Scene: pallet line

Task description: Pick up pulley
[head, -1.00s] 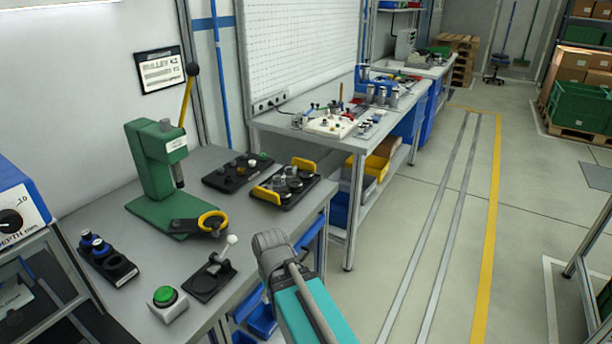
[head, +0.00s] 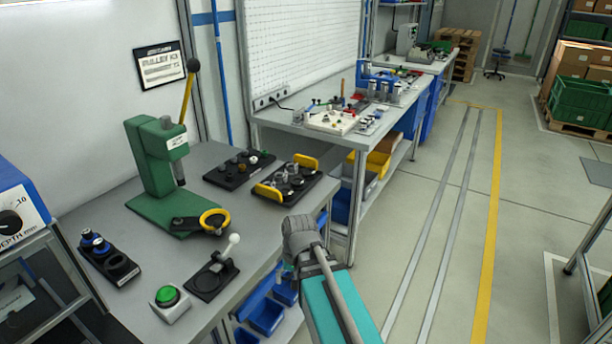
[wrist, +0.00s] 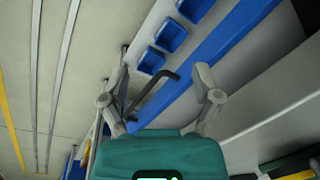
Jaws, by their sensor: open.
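My gripper (wrist: 160,84) is open and empty in the wrist view, its two fingers spread wide. It is beside the front of the near bench, with blue bins beyond it. The fingers do not show in the head view, where only my grey and teal arm is seen at the bench's right edge. A black tray with two yellow handles (head: 306,161) stands on the bench and holds several small round metal parts. Pulleys may be among them, but they are too small to tell. No pulley shows in the wrist view.
A green press (head: 153,165) stands on the near bench (head: 120,203). Around it are a black tray of small parts (head: 227,178), a white-knobbed lever fixture (head: 212,280), a green button box (head: 168,299) and a black block with blue-topped parts (head: 122,268). Open floor lies to the right.

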